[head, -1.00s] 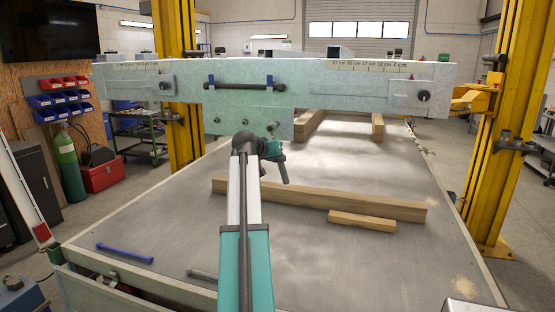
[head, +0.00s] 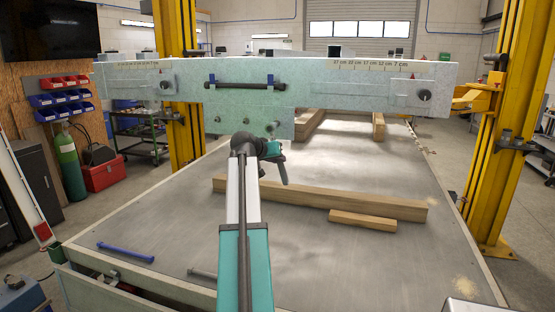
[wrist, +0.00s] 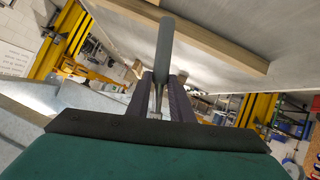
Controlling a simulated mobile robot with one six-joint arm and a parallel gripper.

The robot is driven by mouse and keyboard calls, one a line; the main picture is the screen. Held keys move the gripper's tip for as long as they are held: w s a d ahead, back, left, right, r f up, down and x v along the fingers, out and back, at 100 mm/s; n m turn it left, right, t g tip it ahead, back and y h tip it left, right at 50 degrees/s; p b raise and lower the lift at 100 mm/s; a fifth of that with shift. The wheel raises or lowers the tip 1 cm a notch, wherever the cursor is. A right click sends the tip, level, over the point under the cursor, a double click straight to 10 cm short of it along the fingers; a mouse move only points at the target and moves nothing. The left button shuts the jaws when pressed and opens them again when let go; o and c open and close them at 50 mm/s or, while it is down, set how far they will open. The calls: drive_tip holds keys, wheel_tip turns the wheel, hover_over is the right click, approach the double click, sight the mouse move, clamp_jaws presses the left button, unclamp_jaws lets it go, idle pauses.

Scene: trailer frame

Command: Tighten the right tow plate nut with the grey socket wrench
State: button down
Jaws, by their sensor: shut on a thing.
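My gripper (wrist: 152,98) is shut on a grey tool, which looks like the grey socket wrench (wrist: 165,45); its grey handle extends beyond the dark fingers in the wrist view. In the head view the wrench (head: 283,172) points down from my gripper (head: 274,152), above the bench. The pale green tow plate (head: 257,113) hangs from the middle of the beam. The right nut (head: 274,125) is near its lower right edge, just above and beyond my gripper. The wrench appears apart from this nut. Its socket end is not clearly visible.
The pale beam (head: 330,87) spans the bench. A blue tool (head: 125,253) and another grey tool (head: 202,273) lie at the front left. Wooden blocks (head: 350,200) lie right of my arm. Yellow posts (head: 492,180) stand at both sides.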

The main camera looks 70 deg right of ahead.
drive_tip(key=shift+s+a, duration=0.15)
drive_tip(key=shift+a, duration=1.55)
drive_tip(key=c, duration=2.1)
unclamp_jaws()
clamp_jaws()
